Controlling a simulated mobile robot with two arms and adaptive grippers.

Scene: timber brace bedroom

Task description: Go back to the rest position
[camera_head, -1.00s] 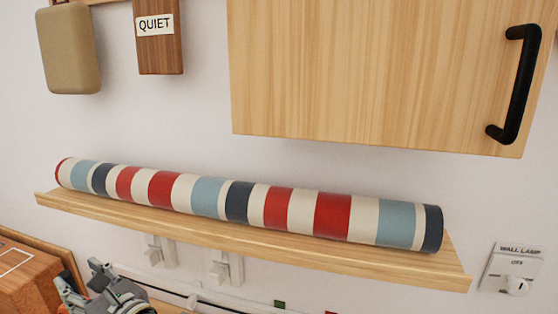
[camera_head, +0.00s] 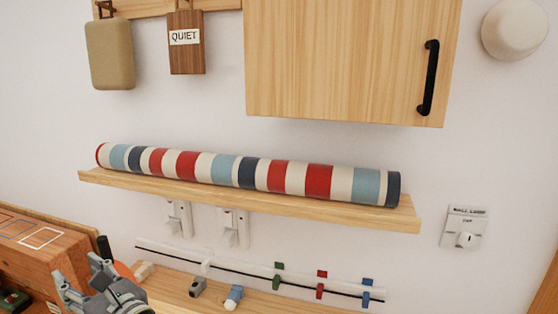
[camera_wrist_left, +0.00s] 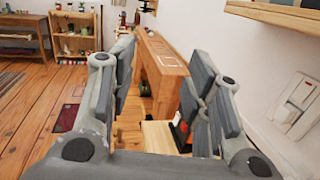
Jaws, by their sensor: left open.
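My left gripper (camera_head: 88,284) shows at the lower left of the head view, its fingers pointing up and to the left. In the left wrist view the same gripper (camera_wrist_left: 158,90) has its two fingers wide apart with nothing between them. It is open and empty, clear of the wall and the shelf. My right gripper is in neither view.
A striped roll (camera_head: 250,172) lies on a wall shelf (camera_head: 240,202). Below are wall switches (camera_head: 234,228) and a rail with coloured sliders (camera_head: 321,284). A cabinet (camera_head: 340,60) hangs above. A wooden box (camera_head: 40,258) stands left. Open floor (camera_wrist_left: 30,125) shows in the wrist view.

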